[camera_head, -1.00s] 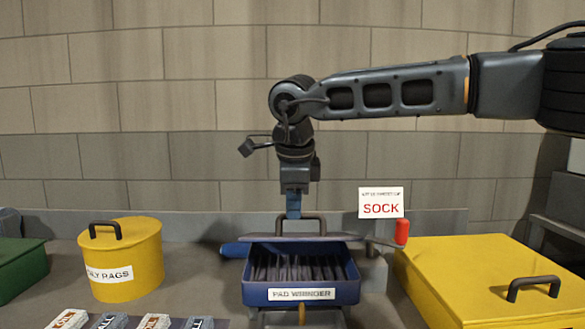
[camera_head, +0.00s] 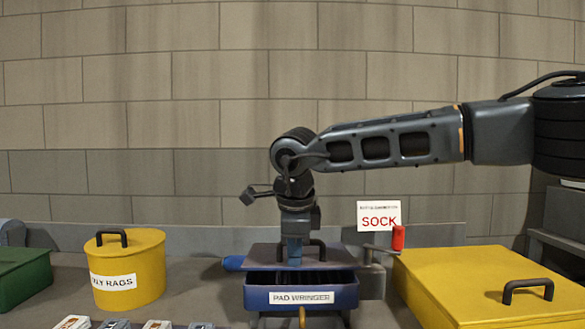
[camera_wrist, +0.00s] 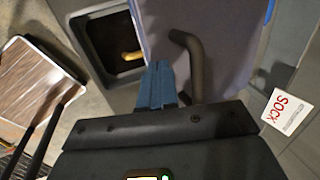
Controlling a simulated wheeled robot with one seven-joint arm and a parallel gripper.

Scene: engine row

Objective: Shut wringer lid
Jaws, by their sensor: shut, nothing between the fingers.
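The pad wringer (camera_head: 340,295) is a dark blue box with a white label, at the centre of the head view. Its lid (camera_head: 262,256) is a flat panel with a dark bar handle (camera_head: 318,246), tilted partly open, with a dark gap above the box front. My gripper (camera_head: 294,262) points down at the lid beside the handle, its blue fingers shut and empty. In the wrist view the blue fingertips (camera_wrist: 160,72) lie over or against the lid (camera_wrist: 225,45), left of the handle (camera_wrist: 195,65). I cannot tell if they touch it.
A yellow rag bin (camera_head: 127,275) stands left, with a green box (camera_head: 22,270) beyond it. A large yellow chest (camera_head: 470,280) stands right. A red-knobbed lever (camera_head: 398,238) and a SOCK sign (camera_head: 378,216) are close to the wringer's right. Small labelled packs (camera_head: 157,324) lie in front.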

